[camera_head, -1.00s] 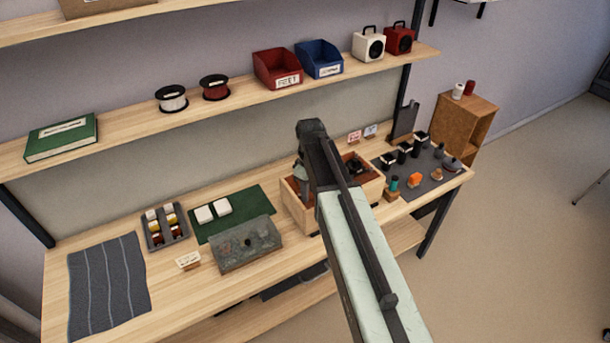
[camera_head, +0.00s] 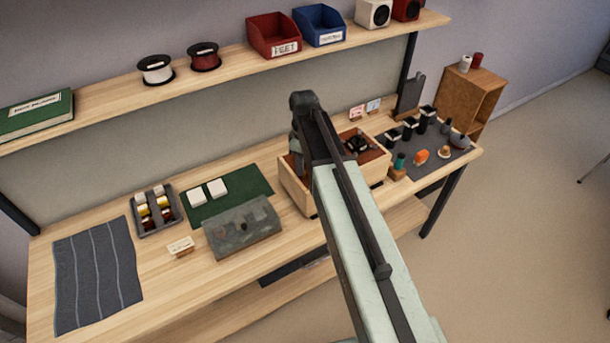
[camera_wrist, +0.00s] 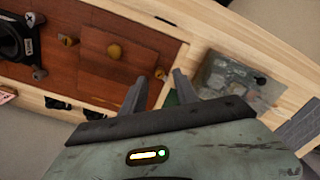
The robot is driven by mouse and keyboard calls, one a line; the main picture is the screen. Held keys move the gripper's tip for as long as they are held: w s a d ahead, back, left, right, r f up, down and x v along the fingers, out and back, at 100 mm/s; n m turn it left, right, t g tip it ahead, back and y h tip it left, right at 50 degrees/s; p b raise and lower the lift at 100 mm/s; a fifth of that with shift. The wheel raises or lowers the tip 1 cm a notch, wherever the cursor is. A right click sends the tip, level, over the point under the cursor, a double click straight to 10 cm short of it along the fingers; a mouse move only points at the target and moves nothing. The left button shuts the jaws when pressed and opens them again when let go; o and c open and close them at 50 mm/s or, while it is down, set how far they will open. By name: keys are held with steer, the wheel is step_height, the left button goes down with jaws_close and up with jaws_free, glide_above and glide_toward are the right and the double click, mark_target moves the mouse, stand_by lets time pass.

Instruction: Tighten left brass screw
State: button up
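The wooden speaker box (camera_head: 296,193) lies on the bench with its red-brown inside facing up. My arm hides part of it in the head view. Contact cannot be told. The fingertips are hidden in the head view.
A grey textured case (camera_head: 243,229) sits beside the box, near a green mat (camera_head: 258,182). A black speaker driver (camera_wrist: 12,42) is at the wrist view's left edge. Black canisters (camera_head: 409,128) and small parts stand on the right. A shelf (camera_head: 232,66) runs above the bench.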

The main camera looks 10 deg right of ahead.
step_height(320, 180, down, 2)
steer(key=shift+f+b, duration=0.25)
steer(key=shift+b, duration=0.3)
steer(key=shift+r, duration=0.2)
jaws_close()
